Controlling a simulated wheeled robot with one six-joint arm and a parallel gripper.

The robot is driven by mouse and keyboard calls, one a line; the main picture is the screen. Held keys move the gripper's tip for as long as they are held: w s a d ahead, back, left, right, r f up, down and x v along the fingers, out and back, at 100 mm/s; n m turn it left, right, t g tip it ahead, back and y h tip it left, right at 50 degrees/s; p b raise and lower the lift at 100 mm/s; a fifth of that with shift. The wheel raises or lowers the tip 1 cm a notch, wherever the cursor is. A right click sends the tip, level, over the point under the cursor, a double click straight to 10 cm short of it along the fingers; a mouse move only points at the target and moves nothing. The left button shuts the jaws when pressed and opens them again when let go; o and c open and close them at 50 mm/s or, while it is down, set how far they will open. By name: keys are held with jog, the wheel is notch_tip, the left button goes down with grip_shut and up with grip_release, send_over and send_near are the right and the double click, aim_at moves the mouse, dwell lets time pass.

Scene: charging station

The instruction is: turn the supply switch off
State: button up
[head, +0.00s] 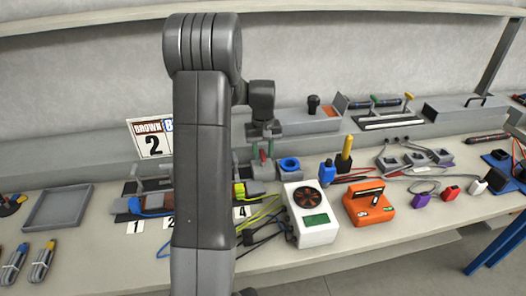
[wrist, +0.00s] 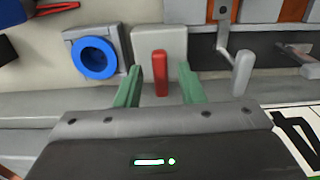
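The supply switch appears to be the light grey box (wrist: 172,42) with an upright red lever (wrist: 160,72) in the wrist view. In the head view the red lever (head: 263,156) shows small, just below my gripper. My gripper (wrist: 162,86) has two green fingers, spread apart, one on each side of the red lever. A gap shows between the lever and each finger, so it is not gripped. In the head view my gripper (head: 263,146) is over the back of the bench, partly hidden by dark arm links. The lever's exact setting is hard to read.
A blue ring socket (wrist: 96,57) sits beside the switch box. A grey lever (wrist: 242,72) stands on its other side. A white unit with a fan (head: 311,214) and an orange device (head: 368,203) stand nearer the front. Loose cables lie around them.

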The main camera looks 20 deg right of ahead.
aim_at(263, 154)
notch_tip(263, 154, up, 14)
jog(key=shift+f, duration=0.15)
dwell(0.6)
notch_tip(263, 154, down, 14)
dwell(0.7)
